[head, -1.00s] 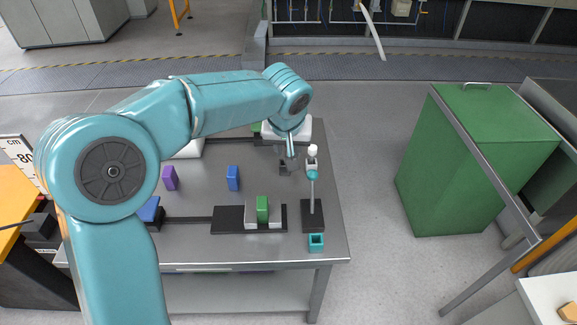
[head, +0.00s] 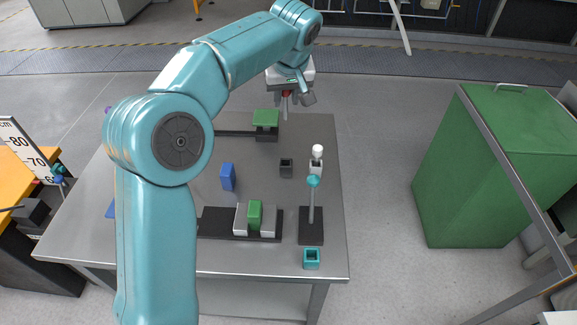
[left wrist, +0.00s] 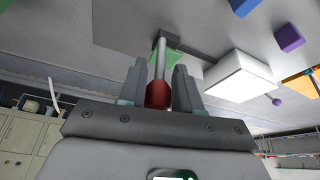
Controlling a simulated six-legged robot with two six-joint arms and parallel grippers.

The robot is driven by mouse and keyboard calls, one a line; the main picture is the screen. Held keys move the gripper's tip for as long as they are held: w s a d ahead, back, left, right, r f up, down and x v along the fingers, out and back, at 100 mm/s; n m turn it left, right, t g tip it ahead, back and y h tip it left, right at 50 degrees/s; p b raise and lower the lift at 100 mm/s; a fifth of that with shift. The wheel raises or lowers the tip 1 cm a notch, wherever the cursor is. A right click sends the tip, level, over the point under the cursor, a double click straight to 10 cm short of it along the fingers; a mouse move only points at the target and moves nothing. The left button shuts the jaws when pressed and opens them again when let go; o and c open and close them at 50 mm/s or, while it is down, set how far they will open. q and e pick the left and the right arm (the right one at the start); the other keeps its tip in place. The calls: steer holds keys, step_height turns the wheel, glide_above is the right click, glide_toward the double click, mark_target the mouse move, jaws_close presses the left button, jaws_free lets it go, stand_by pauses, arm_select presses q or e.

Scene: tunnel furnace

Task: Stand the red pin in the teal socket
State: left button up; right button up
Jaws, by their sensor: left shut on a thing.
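My left gripper (head: 289,96) is above the far edge of the table in the head view. It is shut on the red pin (head: 287,93), whose grey shaft hangs down below the fingers. In the left wrist view the pin's red end (left wrist: 157,95) sits between the two fingers, with its silver shaft (left wrist: 160,60) pointing away from the gripper. The teal socket (head: 312,258) is a small open square block at the table's near right edge, well apart from the gripper. My right gripper is not in view.
A teal ball on a rod (head: 313,182) stands on a black base just behind the teal socket. A white-topped pin (head: 317,152) and a dark grey socket (head: 286,168) are farther back. A green block (head: 254,215) stands between grey blocks left of the rod.

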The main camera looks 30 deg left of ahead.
arm_select(q)
steer(key=shift+s+f+b, duration=0.1)
steer(key=shift+f+b, duration=1.4)
steer(key=shift+f, duration=7.95)
steer(key=shift+f+b, duration=0.2)
steer(key=shift+b, duration=0.1)
steer(key=o, duration=1)
steer(key=shift+r, duration=0.1)
steer(key=shift+d+r+p, duration=0.1)
steer(key=shift+r+p, duration=0.3)
steer(key=shift+r, duration=0.05)
steer(key=v, duration=1.1)
steer(key=shift+s+d+r+p, duration=0.1)
steer(key=shift+s+r+p, duration=0.1)
steer(key=shift+p, duration=0.15)
